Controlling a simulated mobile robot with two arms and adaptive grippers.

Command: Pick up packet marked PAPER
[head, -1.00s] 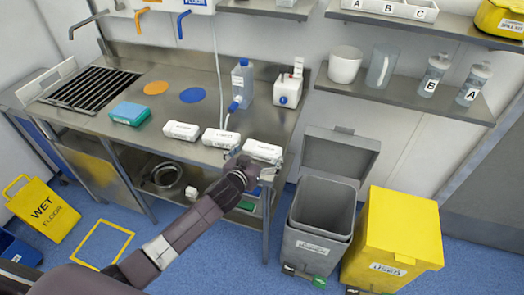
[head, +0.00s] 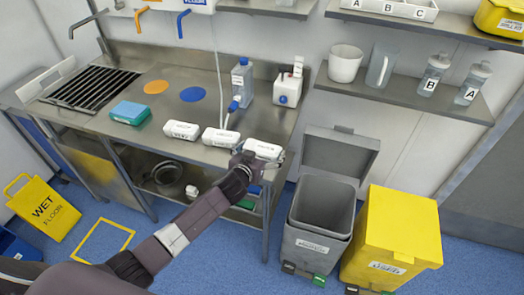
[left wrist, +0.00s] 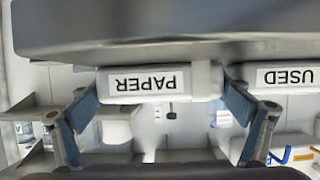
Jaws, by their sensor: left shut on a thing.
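The packet marked PAPER (left wrist: 145,83) is white, with its label upside down in the left wrist view. In the head view it is the rightmost white packet (head: 264,147) at the bench's front edge, partly hidden by my gripper. My left gripper (head: 258,160) has come in from the front and is shut on it. In the left wrist view the blue-padded fingers of the gripper (left wrist: 158,102) stand at the packet's two ends. I cannot tell whether the packet is clear of the bench. My right gripper is not in view.
Another white packet (head: 220,137) stands close to the left, and a third (head: 182,130) beyond it. A label reading USED (left wrist: 288,76) shows right in the wrist view. A grey open bin (head: 315,245) and a yellow bin (head: 393,235) stand right of the metal bench (head: 95,128).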

